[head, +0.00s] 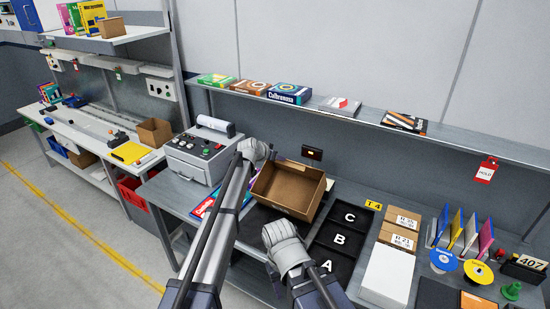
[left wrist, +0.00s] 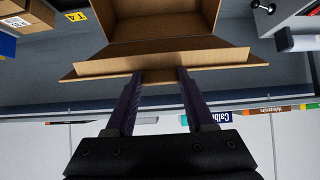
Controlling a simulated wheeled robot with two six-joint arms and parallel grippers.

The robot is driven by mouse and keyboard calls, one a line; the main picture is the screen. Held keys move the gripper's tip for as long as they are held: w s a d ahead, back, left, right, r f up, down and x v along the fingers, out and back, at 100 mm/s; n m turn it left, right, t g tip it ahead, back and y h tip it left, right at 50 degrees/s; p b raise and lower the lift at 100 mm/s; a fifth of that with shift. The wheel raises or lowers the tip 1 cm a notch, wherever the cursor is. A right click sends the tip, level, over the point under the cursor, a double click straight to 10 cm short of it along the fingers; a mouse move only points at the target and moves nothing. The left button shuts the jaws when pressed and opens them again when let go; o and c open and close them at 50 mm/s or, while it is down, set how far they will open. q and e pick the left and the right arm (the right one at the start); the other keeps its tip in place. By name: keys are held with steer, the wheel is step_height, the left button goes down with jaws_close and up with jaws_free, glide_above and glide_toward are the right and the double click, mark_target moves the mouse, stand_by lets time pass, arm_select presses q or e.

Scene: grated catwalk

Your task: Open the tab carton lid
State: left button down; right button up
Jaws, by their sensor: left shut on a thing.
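The brown cardboard carton (head: 283,205) sits on the bench, its inside visible from above. In the left wrist view, the carton (left wrist: 155,22) shows its open inside, and its lid (left wrist: 110,66) stretches across in front of my gripper, folded away from the opening. My left gripper (left wrist: 161,76) is shut on the lid's tab at the middle of its edge. In the head view, the left wrist (head: 256,150) is at the carton's far left corner and its fingers are hidden. My right gripper (head: 285,243) is just in front of the carton, apart from the lid; its fingers are hidden.
A grey control box (head: 197,157) stands left of the carton. A black tray (head: 340,240) marked A, B, C lies to the right, with small labelled boxes (head: 398,232) beyond. A shelf (head: 365,122) with flat boxes runs above the bench's back.

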arm_select(q)
steer(key=shift+s, duration=0.1)
stand_by(0.7)
steer(key=shift+c, duration=1.2)
jaws_free()
steer(key=shift+a+r, duration=0.1)
steer(key=p+v, duration=0.4)
steer(key=v, duration=0.3)
steer(key=shift+s+a+r+p, duration=0.15)
steer(key=shift+s+p, duration=0.05)
steer(key=shift+p, duration=0.2)
steer(key=shift+c, duration=0.3)
